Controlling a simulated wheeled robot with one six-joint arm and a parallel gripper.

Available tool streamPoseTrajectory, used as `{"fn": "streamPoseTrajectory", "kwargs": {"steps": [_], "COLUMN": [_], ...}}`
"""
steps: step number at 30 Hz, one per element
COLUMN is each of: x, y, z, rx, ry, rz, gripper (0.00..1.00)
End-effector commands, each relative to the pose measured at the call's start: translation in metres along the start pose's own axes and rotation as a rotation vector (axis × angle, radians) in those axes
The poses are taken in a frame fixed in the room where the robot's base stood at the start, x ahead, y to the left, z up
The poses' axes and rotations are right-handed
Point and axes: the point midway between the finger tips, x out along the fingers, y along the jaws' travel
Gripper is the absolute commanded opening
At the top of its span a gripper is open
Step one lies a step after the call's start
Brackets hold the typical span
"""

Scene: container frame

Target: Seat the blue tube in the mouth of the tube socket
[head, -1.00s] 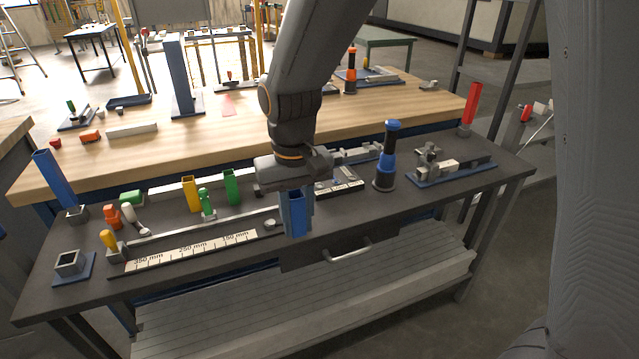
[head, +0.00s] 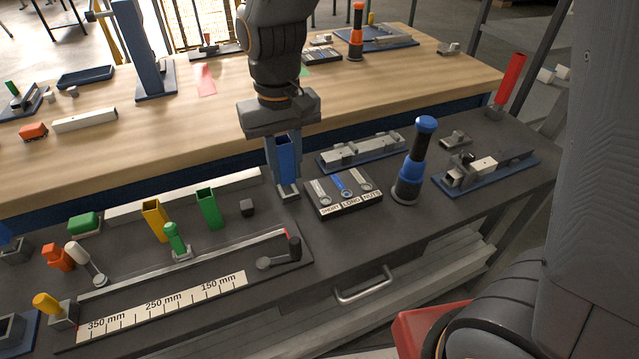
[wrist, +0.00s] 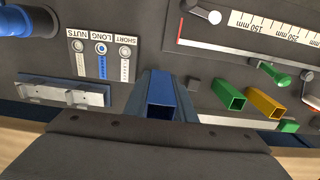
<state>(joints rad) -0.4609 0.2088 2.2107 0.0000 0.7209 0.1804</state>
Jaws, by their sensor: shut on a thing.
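My gripper (head: 284,168) is shut on the blue tube (head: 287,157), a hollow square tube held upright near the back of the dark bench. In the wrist view the tube's open end (wrist: 161,112) shows between the two fingers. A pale grey piece shows at the tube's lower end; I cannot tell whether it is a fingertip or something on the bench. A grey square socket (head: 12,333) with an open top, on a blue plate, is cut off at the lower left of the head view. It lies far left of my gripper.
A labelled tray (head: 343,196) and a blue-topped black post (head: 412,165) stand right of my gripper. A green tube (head: 208,208), a yellow tube (head: 155,220), a small dark block (head: 247,208) and a ruler fixture (head: 165,303) lie to the left.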

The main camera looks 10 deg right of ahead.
Motion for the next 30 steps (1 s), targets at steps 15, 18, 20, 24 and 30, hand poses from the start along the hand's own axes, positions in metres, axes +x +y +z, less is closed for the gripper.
{"fn": "streamPoseTrajectory", "kwargs": {"steps": [15, 18, 20, 24, 30], "x": [0.064, 0.078, 0.086, 0.098, 0.099], "y": [0.000, 0.000, 0.000, 0.000, 0.000], "z": [0.001, 0.002, 0.002, 0.001, 0.001], "rx": [0.000, 0.000, 0.000, 0.000, 0.000], "ry": [-0.004, -0.006, -0.005, -0.003, -0.001], "rz": [0.001, 0.001, 0.001, 0.001, 0.000], "gripper": [0.01, 0.01, 0.01, 0.01, 0.01]}}
